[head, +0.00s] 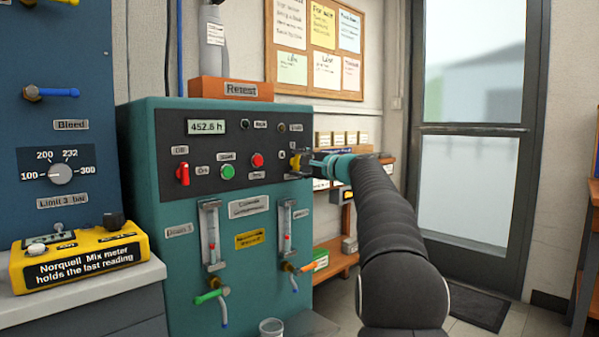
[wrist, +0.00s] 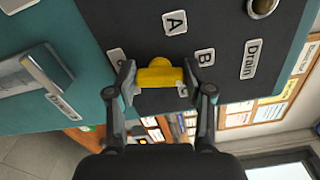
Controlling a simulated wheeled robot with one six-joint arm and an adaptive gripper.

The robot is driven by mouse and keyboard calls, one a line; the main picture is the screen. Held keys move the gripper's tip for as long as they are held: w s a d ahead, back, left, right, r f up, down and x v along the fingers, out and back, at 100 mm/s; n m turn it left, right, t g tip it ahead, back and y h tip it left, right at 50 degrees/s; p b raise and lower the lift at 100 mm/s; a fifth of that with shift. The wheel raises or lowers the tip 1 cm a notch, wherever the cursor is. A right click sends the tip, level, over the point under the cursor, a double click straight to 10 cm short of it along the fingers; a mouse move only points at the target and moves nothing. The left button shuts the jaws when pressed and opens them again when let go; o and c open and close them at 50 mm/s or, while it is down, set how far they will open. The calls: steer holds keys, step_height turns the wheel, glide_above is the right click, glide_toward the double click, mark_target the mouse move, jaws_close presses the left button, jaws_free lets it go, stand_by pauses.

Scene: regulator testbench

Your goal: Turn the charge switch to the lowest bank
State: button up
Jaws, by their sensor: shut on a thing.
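The charge switch, a yellow knob (head: 295,163), is at the right end of the dark panel on the teal cabinet. In the wrist view its yellow grip (wrist: 160,77) lies across the picture between my fingertips. My gripper (head: 308,163) is shut on it, one finger at each end; in the wrist view my gripper (wrist: 162,86) shows both fingers close up. Labels A (wrist: 174,22) and B (wrist: 205,57) show near the knob. Other labels by the fingers are partly hidden. I cannot tell which label the knob points to.
A Drain label (wrist: 252,60) is beside B. A red switch (head: 183,173), a green button (head: 227,172) and a red button (head: 257,160) are left on the same panel.

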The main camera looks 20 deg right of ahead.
steer(key=shift+f+n+b, duration=0.1)
steer(key=shift+n+b, duration=0.5)
steer(key=shift+n, duration=0.5)
steer(key=o, duration=1.2)
steer(key=shift+c, duration=0.2)
steer(key=shift+s, duration=0.1)
steer(key=v, duration=1.1)
steer(key=shift+s+d, duration=0.15)
steer(key=shift+s, duration=0.25)
